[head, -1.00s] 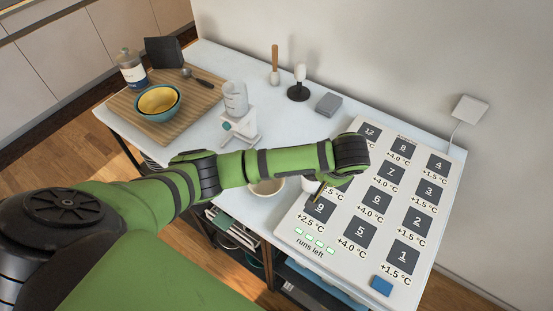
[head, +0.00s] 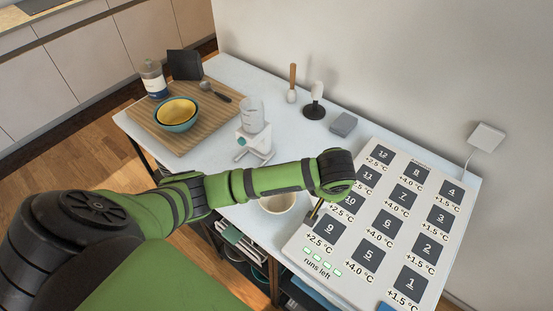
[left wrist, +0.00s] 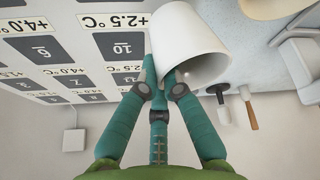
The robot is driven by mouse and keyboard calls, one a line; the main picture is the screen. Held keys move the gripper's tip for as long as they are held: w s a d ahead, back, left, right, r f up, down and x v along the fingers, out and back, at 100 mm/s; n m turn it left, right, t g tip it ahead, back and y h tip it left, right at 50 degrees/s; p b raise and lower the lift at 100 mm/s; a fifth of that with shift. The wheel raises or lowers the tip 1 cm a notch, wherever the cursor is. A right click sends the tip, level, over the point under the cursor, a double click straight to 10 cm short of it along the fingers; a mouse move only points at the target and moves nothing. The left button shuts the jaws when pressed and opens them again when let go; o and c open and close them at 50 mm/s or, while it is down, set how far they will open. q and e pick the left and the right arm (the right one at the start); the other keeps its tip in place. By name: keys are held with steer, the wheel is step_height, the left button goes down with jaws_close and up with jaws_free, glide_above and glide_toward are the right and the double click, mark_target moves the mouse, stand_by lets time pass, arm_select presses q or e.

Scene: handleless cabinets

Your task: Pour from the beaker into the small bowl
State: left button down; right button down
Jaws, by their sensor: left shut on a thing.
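A white beaker (left wrist: 187,42) is in my left gripper (left wrist: 163,82), whose teal fingers close on its side wall. In the left wrist view its open mouth faces the camera and lower right; I see no contents. In the head view my forearm hides the beaker, and only a dark finger of the left gripper (head: 315,210) shows below the wrist. The small cream bowl (head: 279,204) stands on the white table just left of that gripper, its far side covered by my arm. Part of it seems to show at the top right of the wrist view (left wrist: 274,7). My right gripper is out of view.
A large numbered panel (head: 356,277) fills the right of the table.

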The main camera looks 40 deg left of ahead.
arm_select(q)
steer(key=shift+s+a+r+h, duration=0.15)
steer(key=shift+s+a+h, duration=0.1)
steer(key=shift+h, duration=0.05)
steer(key=shift+s+a+r+t+h, duration=0.1)
steer(key=shift+a+r+t+h, duration=0.2)
steer(key=shift+a+t+h, duration=0.25)
steer(key=shift+s+a+f+h, duration=0.1)
steer(key=shift+a+f+h, duration=0.1)
steer(key=shift+a+h, duration=0.05)
steer(key=shift+s+a+f+n+t+h, duration=0.1)
steer(key=shift+s+a+n+t+h, duration=0.3)
steer(key=shift+s+a+h, duration=0.25)
steer(key=shift+a+r+t+h, duration=0.3)
steer(key=shift+a+h, duration=0.15)
steer(key=shift+a, duration=0.25)
steer(key=shift+s+a+r+n+t+h+b, duration=0.1)
steer(key=shift+s+a+n+t+h+b, duration=0.2)
steer(key=shift+a+t+h+b, duration=0.45)
steer(key=shift+s+a+n+t+h+b, duration=0.15)
steer(key=shift+a+n+t+h+b, duration=0.2)
steer(key=shift+h, duration=0.7)
